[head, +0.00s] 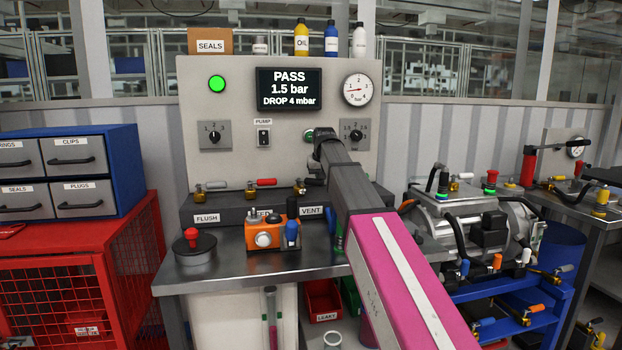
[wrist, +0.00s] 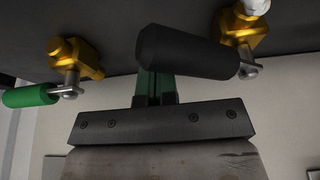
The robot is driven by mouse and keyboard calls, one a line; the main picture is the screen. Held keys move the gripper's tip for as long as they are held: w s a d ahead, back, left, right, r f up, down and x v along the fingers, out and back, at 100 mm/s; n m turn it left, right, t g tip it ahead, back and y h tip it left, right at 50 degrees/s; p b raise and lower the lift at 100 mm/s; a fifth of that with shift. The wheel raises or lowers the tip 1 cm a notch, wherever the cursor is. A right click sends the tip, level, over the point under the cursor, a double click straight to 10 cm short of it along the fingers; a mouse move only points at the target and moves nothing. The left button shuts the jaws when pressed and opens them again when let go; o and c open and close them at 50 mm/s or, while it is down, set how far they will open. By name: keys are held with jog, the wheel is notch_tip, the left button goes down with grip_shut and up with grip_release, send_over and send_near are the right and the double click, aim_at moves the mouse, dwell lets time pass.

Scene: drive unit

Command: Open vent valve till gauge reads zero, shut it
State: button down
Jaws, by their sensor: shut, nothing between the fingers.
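The round gauge (head: 358,89) is on the right of the test panel. Its needle points to the left, and the scale is too small to read surely. The VENT label (head: 312,210) is on the dark ledge under the panel. My arm covers the ledge to its right, and my gripper is hidden in the head view. In the wrist view my gripper (wrist: 155,88) is shut and empty, its green fingertips beside a black valve handle (wrist: 185,52). Contact cannot be told. That handle is on a brass valve (wrist: 238,30). Another brass valve (wrist: 78,58) has a green handle (wrist: 30,95).
The display (head: 289,89) reads PASS, 1.5 bar, DROP 4 mbar, and a green lamp (head: 217,84) is lit. An orange device (head: 264,235) and a grey disc with a red knob (head: 195,245) stand on the bench. A red-handled valve (head: 258,184) is on the ledge.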

aim_at(320, 181)
dwell(0.3)
jog(key=shift+s, duration=0.95)
jog(key=shift+s, duration=0.55)
jog(key=shift+w+d, duration=0.15)
jog(key=shift+w, duration=0.65)
jog(key=shift+w+v, duration=0.15)
jog(key=shift+v, duration=1.15)
jog(key=shift+w+v, duration=0.15)
jog(key=shift+v, duration=1.15)
jog(key=shift+w+v, duration=0.2)
jog(key=shift+v, duration=1.1)
jog(key=shift+r, duration=0.2)
